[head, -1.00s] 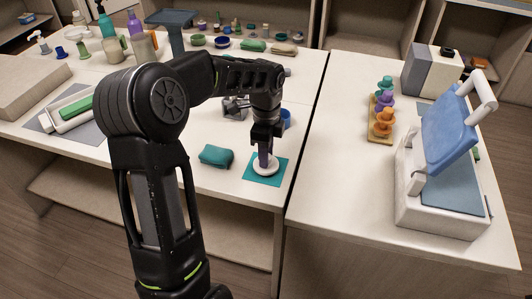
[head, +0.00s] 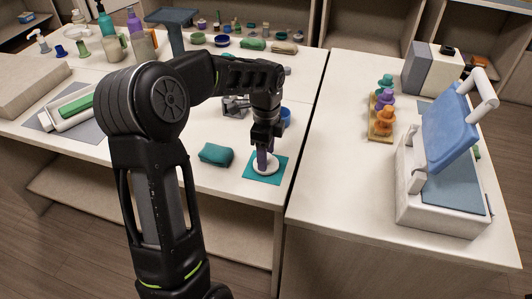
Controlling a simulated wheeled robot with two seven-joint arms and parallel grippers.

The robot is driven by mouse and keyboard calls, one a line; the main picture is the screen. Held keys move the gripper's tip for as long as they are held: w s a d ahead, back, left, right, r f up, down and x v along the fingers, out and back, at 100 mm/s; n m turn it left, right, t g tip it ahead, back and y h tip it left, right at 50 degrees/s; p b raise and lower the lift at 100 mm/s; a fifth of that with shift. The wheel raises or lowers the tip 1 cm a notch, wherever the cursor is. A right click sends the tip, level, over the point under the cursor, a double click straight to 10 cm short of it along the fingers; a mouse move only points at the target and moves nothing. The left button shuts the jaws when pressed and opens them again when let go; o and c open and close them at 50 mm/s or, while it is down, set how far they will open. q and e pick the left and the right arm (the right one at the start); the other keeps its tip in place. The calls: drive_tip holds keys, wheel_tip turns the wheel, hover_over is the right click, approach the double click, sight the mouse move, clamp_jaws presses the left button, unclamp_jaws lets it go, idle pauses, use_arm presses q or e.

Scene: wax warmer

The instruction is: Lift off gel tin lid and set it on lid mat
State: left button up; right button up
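My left gripper (head: 265,146) points straight down over the teal square mat (head: 250,173) near the table's front edge. My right gripper is not in view.
A grey metallic item (head: 236,106) stands behind. Bottles and bowls fill the table's back. On the right table are a rack of coloured pieces (head: 381,124) and a blue-lidded white device (head: 440,205); its front left is clear.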

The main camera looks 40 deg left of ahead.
use_arm(q)
drive_tip(key=shift+r, duration=0.1)
idle(0.6)
drive_tip(key=shift+r+p, duration=3.1)
drive_tip(key=shift+r, duration=0.8)
wheel_tip(320, 180, up, 8)
drive_tip(key=b, duration=0.1)
drive_tip(key=shift+b, duration=0.3)
drive_tip(key=shift+f, duration=0.15)
